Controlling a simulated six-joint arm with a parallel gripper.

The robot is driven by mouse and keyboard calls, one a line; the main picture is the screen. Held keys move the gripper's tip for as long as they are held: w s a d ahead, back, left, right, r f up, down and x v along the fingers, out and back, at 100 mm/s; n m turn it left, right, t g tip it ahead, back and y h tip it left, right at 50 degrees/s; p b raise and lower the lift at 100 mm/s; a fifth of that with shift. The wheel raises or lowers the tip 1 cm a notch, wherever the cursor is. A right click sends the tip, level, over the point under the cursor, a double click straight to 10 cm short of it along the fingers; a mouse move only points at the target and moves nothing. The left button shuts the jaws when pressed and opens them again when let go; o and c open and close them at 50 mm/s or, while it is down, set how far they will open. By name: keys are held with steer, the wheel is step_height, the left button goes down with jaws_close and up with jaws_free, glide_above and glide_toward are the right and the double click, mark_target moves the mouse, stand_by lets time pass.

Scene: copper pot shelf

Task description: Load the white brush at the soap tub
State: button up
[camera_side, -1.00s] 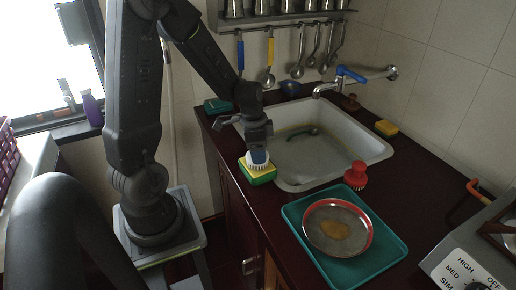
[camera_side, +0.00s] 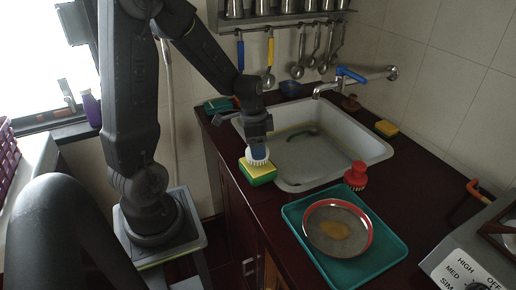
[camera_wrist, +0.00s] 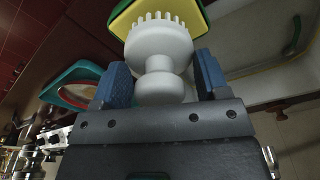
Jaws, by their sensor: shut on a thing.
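The white brush (camera_wrist: 158,52) is gripped by its knob between the blue finger pads of my gripper (camera_wrist: 160,85), bristles pointing away from the palm. In the side view, the brush (camera_side: 257,157) is low over a yellow-and-green block (camera_side: 258,175) at the counter's left edge, beside the sink. The block (camera_wrist: 130,14) also shows past the bristles in the wrist view. I cannot tell whether bristles and block touch. My gripper (camera_side: 257,146) points down. A small teal box (camera_side: 218,104) sits behind, at the sink's far left; I cannot tell if it is the soap tub.
The sink (camera_side: 335,160) lies right of my gripper. A red brush (camera_side: 356,176) stands at its front right corner. A teal tray (camera_side: 376,262) with a red-rimmed pan (camera_side: 318,214) is in front. A yellow sponge (camera_side: 386,128) lies right. Utensils hang behind.

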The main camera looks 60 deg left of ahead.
steer(key=shift+r, duration=2.6)
steer(key=shift+w, duration=0.1)
